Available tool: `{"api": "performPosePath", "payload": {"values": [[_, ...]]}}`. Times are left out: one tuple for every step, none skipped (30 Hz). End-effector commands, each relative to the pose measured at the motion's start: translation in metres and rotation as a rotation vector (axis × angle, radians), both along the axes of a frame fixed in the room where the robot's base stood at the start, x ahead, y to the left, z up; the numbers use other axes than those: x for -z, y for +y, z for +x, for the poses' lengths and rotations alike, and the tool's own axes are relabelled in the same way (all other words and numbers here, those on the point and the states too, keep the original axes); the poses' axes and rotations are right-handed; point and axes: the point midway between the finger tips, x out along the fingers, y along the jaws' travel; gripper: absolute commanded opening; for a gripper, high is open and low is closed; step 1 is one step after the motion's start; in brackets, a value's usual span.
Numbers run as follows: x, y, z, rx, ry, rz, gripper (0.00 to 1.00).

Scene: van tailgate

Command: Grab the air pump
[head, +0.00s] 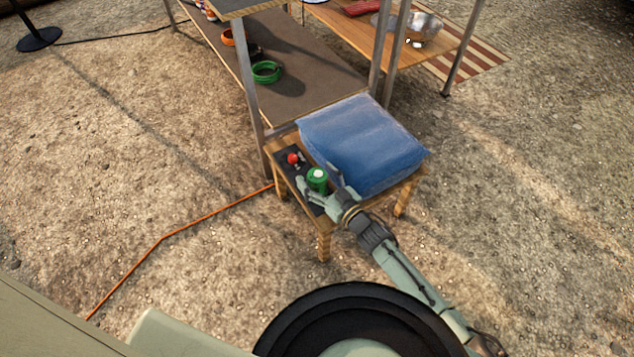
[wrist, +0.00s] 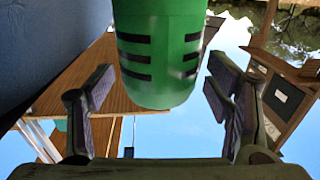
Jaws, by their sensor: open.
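The air pump looks to be the green cylinder with a pale top (head: 317,178) on a small wooden stool (head: 324,231). It stands beside a blue cushion-like block. In the wrist view the green body (wrist: 160,50) with dark slots fills the upper middle. My gripper (head: 322,192) is at the pump in the head view. In the wrist view my gripper (wrist: 160,95) is open, with one finger on each side of the green body and visible gaps. The pump's upper end in the wrist picture is cut off by the frame.
The blue block (head: 362,145) covers much of the stool. A red-knobbed item (head: 293,159) sits on a dark tray at the stool's left. A shelf rack (head: 300,90) with a green coil (head: 267,72) stands behind. An orange cord (head: 163,238) crosses the gravel.

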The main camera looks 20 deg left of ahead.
Motion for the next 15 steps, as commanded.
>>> {"api": "performPosePath", "payload": {"values": [[-0.0001, 0.0019, 0.0013, 0.0, 0.0, 0.0, 0.73], [-0.0001, 0.0022, 0.0016, 0.001, 0.0, 0.0, 0.73], [-0.0001, 0.0021, 0.0018, 0.001, 0.0, 0.0, 0.73], [-0.0001, 0.002, 0.0019, 0.001, 0.0, 0.0, 0.73], [-0.0001, 0.0019, 0.0018, 0.001, 0.0, 0.0, 0.73], [-0.0001, 0.0018, 0.0018, 0.001, 0.0, 0.0, 0.73], [-0.0001, 0.0018, 0.0016, 0.001, 0.0, 0.0, 0.73], [-0.0001, 0.0018, 0.0016, 0.001, 0.0, 0.0, 0.71], [-0.0001, 0.0018, 0.0016, 0.001, 0.0, 0.0, 0.69], [-0.0001, 0.0018, 0.0015, 0.001, 0.0, 0.0, 0.67], [-0.0001, 0.0018, 0.0015, 0.001, 0.0, 0.0, 0.65], [-0.0001, 0.0018, 0.0015, 0.001, 0.0, 0.0, 0.62], [-0.0001, 0.0018, 0.0015, 0.001, 0.0, 0.0, 0.6], [-0.0001, 0.0018, 0.0015, 0.001, 0.0, 0.0, 0.58], [-0.0001, 0.0017, 0.0014, 0.001, 0.0, 0.0, 0.55]]}}
